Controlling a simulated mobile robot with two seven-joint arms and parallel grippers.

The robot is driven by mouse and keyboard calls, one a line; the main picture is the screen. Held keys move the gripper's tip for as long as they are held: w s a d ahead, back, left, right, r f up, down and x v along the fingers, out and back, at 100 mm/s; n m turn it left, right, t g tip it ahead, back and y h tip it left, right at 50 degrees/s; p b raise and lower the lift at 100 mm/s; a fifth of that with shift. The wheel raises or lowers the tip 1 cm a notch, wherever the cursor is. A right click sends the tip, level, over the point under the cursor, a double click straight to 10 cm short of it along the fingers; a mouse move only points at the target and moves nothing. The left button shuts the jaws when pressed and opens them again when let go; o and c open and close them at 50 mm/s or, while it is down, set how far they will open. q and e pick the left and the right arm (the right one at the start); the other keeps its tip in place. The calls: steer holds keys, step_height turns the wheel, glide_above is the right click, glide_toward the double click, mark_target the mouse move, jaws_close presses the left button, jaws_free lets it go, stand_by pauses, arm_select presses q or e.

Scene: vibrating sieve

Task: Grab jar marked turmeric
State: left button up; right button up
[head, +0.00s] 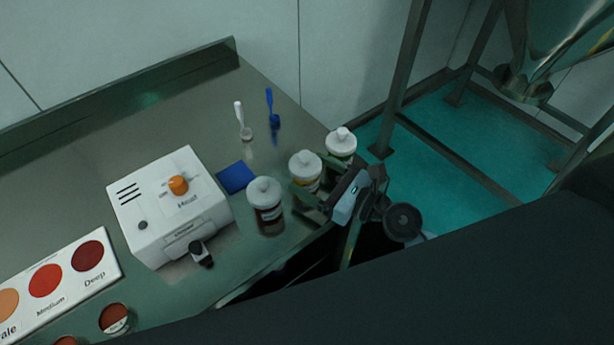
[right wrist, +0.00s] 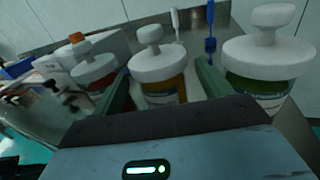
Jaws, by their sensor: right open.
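Three white-lidded jars stand near the table's right edge. The middle jar (head: 305,170) holds yellow-orange contents, the colour of turmeric; it also shows in the right wrist view (right wrist: 165,90). Its label is too small to read. The left jar (head: 266,205) has dark red-brown contents, and the right jar (head: 341,145) has green contents. My right gripper (head: 314,180) is open, with one finger on each side of the middle jar, below its lid. The right wrist view shows the fingers (right wrist: 162,78) flanking that jar; contact cannot be told. My left gripper is out of view.
A white machine (head: 165,215) with an orange knob stands left of the jars. A colour chart (head: 62,277) is at lower left. The neighbouring jars leave little room beside the fingers.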

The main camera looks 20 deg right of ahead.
steer(key=shift+x, duration=1.05)
steer(key=shift+d, duration=0.1)
steer(key=c, duration=1.1)
steer(key=shift+c, duration=0.4)
steer(key=shift+r, duration=0.15)
